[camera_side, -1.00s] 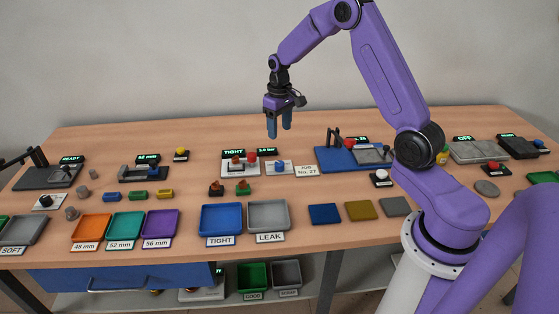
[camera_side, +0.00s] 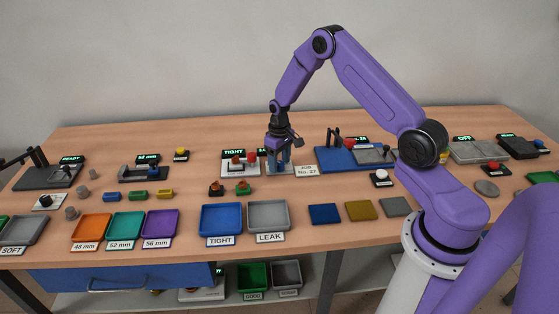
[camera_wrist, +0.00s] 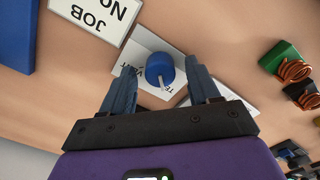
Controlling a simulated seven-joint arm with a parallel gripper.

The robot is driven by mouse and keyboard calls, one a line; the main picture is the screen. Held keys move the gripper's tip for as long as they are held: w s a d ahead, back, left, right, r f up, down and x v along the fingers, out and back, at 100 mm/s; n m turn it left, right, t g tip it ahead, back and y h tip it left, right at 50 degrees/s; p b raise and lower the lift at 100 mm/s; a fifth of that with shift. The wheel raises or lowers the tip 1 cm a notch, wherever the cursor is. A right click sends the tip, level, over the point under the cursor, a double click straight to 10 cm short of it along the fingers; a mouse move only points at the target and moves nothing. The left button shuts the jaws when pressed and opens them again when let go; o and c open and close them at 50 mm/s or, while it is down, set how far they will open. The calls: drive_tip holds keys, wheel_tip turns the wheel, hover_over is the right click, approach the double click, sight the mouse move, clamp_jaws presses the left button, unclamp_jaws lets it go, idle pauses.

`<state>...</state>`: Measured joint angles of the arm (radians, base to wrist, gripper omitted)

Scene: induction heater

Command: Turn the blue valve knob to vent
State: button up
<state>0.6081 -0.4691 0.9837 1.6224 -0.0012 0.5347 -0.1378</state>
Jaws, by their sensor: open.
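The blue valve knob (camera_wrist: 160,70) sits on a white plate (camera_wrist: 148,46) with partly hidden lettering, in the wrist view. A pale pointer mark shows on the knob's lower right side. My gripper (camera_wrist: 162,84) is open, with one blue finger on each side of the knob. A gap shows between each finger and the knob, so I see no clear contact. In the side view my gripper (camera_side: 278,168) is lowered over the knob's place and hides the knob. The display behind the fixture beside it reads TIGHT (camera_side: 233,153).
The JOB No. card (camera_side: 306,170) lies just right of the gripper. A white fixture (camera_side: 240,166) with red and copper parts stands just left. Copper-coil parts on black (camera_side: 216,189) and green (camera_side: 243,188) bases lie in front. Trays marked TIGHT (camera_side: 221,204) and LEAK (camera_side: 250,216) stand nearer.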

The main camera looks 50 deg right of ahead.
drive_tip(key=c, duration=1)
drive_tip(key=shift+c, duration=0.2)
drive_tip(key=shift+m, duration=0.4)
drive_tip(key=m, duration=0.3)
drive_tip(key=shift+m, duration=0.3)
drive_tip(key=m, duration=0.4)
drive_tip(key=shift+m, duration=0.3)
drive_tip(key=m, duration=0.4)
drive_tip(key=shift+m, duration=2.5)
